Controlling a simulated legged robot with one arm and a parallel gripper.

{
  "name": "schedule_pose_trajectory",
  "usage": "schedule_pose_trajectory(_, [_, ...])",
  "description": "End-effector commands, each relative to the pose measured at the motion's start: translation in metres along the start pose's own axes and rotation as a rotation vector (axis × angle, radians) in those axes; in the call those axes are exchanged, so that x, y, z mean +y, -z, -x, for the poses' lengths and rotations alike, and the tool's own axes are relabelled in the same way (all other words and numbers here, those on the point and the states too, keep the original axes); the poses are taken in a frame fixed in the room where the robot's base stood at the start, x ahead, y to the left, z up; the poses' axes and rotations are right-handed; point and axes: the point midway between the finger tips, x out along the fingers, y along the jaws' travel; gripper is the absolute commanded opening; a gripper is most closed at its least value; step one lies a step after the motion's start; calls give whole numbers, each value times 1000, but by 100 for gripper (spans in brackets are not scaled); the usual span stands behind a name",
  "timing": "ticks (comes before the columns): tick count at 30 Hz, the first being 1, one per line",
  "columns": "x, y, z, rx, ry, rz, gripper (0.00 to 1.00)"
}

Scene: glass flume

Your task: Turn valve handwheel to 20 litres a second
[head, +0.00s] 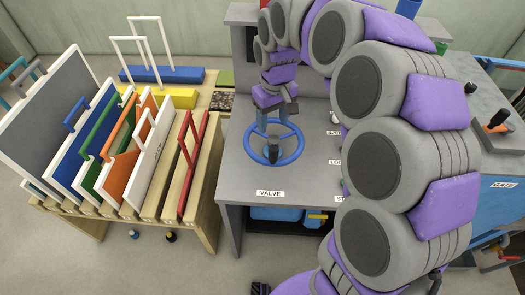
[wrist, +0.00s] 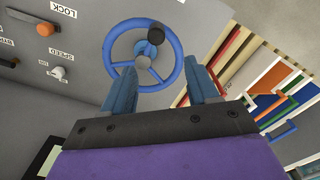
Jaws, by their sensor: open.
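The valve handwheel (head: 273,144) is a blue spoked ring with a dark knob, on the grey console top behind the VALVE label (head: 270,194). In the wrist view the handwheel (wrist: 182,57) shows ahead of my fingers, with its dark knob near the rim and a grey hub. My gripper (wrist: 165,85) is open, its two blue fingers either side of the wheel's near part. Nothing is clearly held, and I cannot tell whether the fingers touch the rim. In the head view my gripper (head: 274,118) is above the wheel's far side. No flow reading is legible.
The grey console (head: 240,172) carries an orange LOCK knob (wrist: 44,28) and a white SPEED knob (wrist: 59,72). A wooden rack (head: 205,165) of coloured panels stands close on the left. My arm hides much of the console's right side. Grey floor lies in front.

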Motion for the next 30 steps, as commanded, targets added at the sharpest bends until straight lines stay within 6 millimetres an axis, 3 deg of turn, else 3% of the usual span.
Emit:
schedule_pose_trajectory(3, [-1,0,-28,-8,1,-2,59])
schedule_pose_trajectory(12, [-22,12,-91,-20,-19,-1,59])
schedule_pose_trajectory(15, [-20,11,-111,-20,-19,0,59])
schedule_pose_trajectory(24, [-3,2,-145,-6,-2,-4,59])
schedule_pose_trajectory(30, [-10,6,-152,-11,-11,-2,59])
